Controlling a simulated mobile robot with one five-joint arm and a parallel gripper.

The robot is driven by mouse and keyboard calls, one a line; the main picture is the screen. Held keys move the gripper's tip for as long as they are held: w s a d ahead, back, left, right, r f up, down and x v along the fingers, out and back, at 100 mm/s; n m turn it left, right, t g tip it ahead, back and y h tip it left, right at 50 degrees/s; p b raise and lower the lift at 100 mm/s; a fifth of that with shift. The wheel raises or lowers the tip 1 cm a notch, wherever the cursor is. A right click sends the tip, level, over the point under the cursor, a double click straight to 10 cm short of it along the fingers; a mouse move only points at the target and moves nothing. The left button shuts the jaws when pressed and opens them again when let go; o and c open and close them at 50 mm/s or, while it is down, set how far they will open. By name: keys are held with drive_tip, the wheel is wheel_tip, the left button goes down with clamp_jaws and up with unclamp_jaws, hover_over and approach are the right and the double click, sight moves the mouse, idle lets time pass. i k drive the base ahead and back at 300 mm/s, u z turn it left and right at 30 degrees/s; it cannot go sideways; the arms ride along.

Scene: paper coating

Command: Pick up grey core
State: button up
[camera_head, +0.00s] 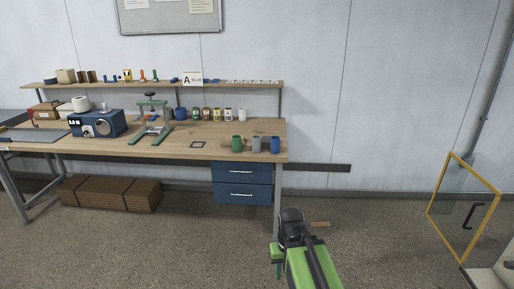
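A small grey cylinder (256,144), which looks like the grey core, stands upright near the right front corner of the wooden workbench (190,149). It stands between a green mug-like cylinder (237,143) on its left and a blue cylinder (275,144) on its right. My green arm rises from the bottom of the picture, in front of the bench and below its top, well apart from the grey core. The dark end of my arm with my gripper (291,222) is seen from behind, and its fingers cannot be made out.
A blue machine (97,122) and a green-based press (152,120) stand further left on the bench. Several small jars line the back. Blue drawers (242,182) hang under the right end. A yellow-framed panel (463,207) stands at the right. The floor between is mostly clear.

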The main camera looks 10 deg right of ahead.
sight(257, 144)
drive_tip(key=u, duration=0.5)
drive_tip(key=i, duration=0.8)
drive_tip(key=u, duration=0.85)
drive_tip(key=i, duration=0.95)
drive_tip(key=z, duration=0.4)
drive_tip(key=i, duration=1.05)
drive_tip(key=z, duration=0.5)
